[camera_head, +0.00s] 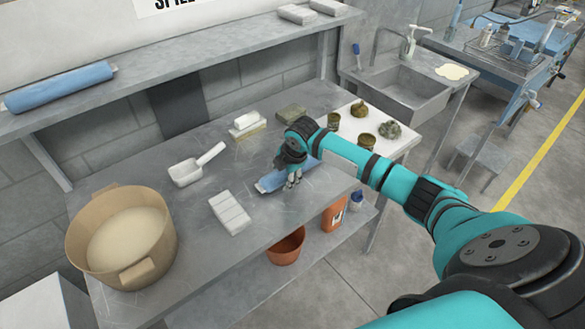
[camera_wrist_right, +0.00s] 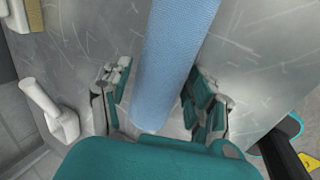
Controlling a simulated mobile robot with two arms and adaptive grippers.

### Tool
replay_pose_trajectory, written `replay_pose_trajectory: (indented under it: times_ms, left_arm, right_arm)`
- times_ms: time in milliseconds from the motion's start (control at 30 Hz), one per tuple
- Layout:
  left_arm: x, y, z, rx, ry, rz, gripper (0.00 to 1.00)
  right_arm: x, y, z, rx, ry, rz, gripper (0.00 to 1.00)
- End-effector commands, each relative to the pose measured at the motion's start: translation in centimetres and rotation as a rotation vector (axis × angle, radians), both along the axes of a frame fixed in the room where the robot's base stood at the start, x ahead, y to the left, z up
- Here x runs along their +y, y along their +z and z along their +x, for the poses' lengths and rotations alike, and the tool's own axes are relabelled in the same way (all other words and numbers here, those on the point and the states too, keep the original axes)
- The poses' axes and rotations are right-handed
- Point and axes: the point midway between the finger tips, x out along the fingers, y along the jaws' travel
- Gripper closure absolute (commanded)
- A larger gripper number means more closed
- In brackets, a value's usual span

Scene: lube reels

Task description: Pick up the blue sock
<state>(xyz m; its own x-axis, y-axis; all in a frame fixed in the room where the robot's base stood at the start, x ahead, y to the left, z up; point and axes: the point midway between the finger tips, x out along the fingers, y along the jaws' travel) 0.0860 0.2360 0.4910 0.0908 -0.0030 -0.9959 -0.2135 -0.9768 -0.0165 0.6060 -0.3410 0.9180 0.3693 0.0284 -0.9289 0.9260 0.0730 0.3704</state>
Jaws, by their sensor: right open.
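The blue sock (camera_head: 270,184) is a long, light-blue, sausage-like roll lying on the grey metal table (camera_head: 270,222). My right gripper (camera_head: 291,180) is over it and hides its middle part in the head view. In the right wrist view the sock (camera_wrist_right: 172,55) runs from the top edge down between the fingers, its pale end near the palm. The right gripper (camera_wrist_right: 158,100) is open, with one finger on each side of the sock. A gap shows on the left side; I cannot tell whether the right finger touches. My left gripper is not in view.
Left of the sock lie a white block pack (camera_head: 230,212), a white scoop (camera_head: 196,166) and a large tan tub (camera_head: 122,238). Small pots (camera_head: 367,142) stand on a white mat to the right. Another blue roll (camera_head: 60,87) lies on the upper shelf.

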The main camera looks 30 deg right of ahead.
Motion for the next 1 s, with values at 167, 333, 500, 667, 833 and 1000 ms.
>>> replay_pose_trajectory:
  times_ms: [167, 333, 500, 667, 833, 1000]
  left_arm:
    - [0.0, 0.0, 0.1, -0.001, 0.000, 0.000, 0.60]
    - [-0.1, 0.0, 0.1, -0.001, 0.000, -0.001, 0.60]
    - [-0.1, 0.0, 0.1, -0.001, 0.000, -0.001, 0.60]
    - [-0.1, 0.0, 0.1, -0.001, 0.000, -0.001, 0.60]
    - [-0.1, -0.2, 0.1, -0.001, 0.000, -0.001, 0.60]
    - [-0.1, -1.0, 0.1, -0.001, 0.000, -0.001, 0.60]
  right_arm:
    - [0.0, 0.0, 0.0, 0.000, 0.000, 0.000, 0.44]
    - [0.0, 0.0, 0.0, 0.000, 0.000, 0.000, 0.67]
    - [0.0, 0.0, 0.0, -0.001, 0.000, 0.000, 0.87]
    - [0.0, 0.1, 0.0, -0.001, 0.000, 0.000, 0.87]
    - [0.0, 0.4, 0.1, -0.003, 0.001, 0.000, 0.87]
    - [0.0, 2.0, 0.1, -0.005, 0.001, 0.000, 0.87]
